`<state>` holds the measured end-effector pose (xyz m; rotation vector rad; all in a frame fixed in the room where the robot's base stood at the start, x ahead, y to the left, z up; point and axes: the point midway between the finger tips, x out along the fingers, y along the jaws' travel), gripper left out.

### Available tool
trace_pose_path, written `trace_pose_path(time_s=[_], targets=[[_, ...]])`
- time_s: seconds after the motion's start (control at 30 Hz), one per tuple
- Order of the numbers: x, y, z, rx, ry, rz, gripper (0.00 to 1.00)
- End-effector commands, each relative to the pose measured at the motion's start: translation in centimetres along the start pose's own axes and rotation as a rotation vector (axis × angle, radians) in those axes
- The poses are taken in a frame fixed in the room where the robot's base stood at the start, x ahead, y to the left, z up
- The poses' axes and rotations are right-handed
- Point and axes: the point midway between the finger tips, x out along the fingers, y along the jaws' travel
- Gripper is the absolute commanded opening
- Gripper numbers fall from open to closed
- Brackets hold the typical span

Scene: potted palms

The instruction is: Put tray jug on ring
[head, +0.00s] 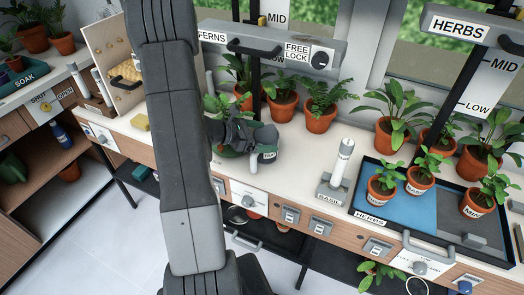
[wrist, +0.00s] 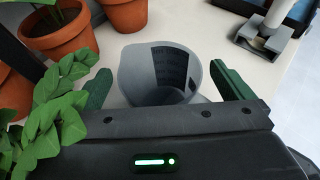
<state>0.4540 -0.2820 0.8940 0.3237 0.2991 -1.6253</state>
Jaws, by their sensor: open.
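The jug is a grey, open-topped vessel with a dark lettered panel, standing on the pale bench in the wrist view (wrist: 158,72). In the head view it is mostly hidden by my gripper, with a small grey part showing (head: 268,156). My gripper (head: 256,136) is open. In the wrist view its two green fingers (wrist: 170,88) stand on either side of the jug, with gaps showing beside it; I cannot tell whether either touches. I cannot make out for sure which thing is the ring.
Potted plants (head: 283,106) stand behind the jug, and leaves (wrist: 60,125) overlap my gripper's left side in the wrist view. A grey stand marked BASIL (head: 331,190) is to the right. Beyond it is the HERBS tray (head: 372,222) with several pots. Bare bench lies between jug and stand.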

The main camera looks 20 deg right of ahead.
Motion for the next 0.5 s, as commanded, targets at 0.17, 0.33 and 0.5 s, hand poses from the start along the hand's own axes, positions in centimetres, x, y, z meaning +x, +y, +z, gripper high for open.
trace_pose_path(time_s=[0.17,0.33,0.5], targets=[[-0.03,0.01,0.00,0.000,0.000,0.000,0.82],[-0.04,0.01,-0.01,0.000,0.000,0.000,0.49],[-0.05,0.02,0.01,0.000,0.000,0.000,0.42]])
